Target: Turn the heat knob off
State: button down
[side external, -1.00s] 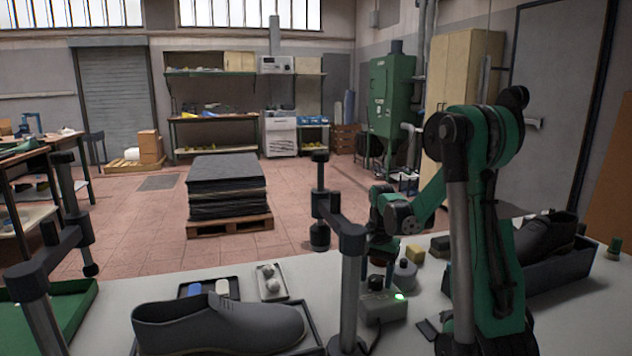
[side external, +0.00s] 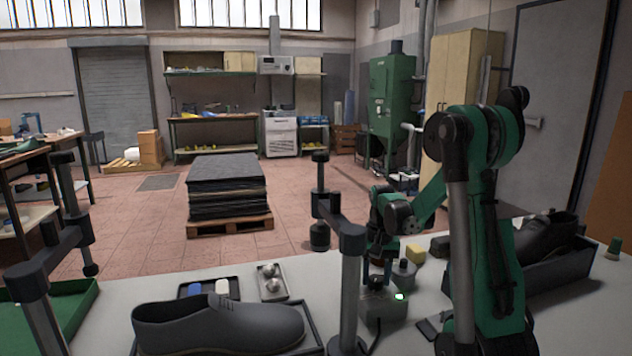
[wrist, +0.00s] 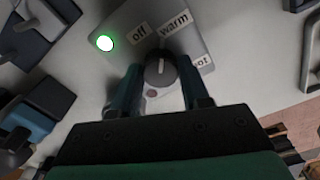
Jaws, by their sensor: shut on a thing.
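The heat knob (wrist: 160,68) is a dark round knob with a pale pointer line, on a grey control box (side external: 384,312). In the wrist view the pointer stands nearly upright, between the "off" label (wrist: 139,32) and the "warm" label (wrist: 175,23). A "hot" label (wrist: 201,62), partly hidden, lies to the right. A green lamp (wrist: 105,43) is lit on the box. My gripper (wrist: 160,75) is shut on the knob, one finger on each side. In the side view my gripper (side external: 377,272) is down at the box top.
A grey shoe (side external: 220,322) lies in a tray at the front. A dark shoe (side external: 545,238) sits in a box at right. A metal stand (side external: 350,285) rises just left of the control box. A yellow block (side external: 415,253) is behind it.

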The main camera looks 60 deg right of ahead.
aim_at(376, 277)
jog(key=n, duration=0.3)
jog(key=shift+n, duration=2.2)
jog(key=shift+c, duration=2.1)
grip_release()
jog(key=shift+r, duration=2.8)
jog(key=shift+d, duration=0.1)
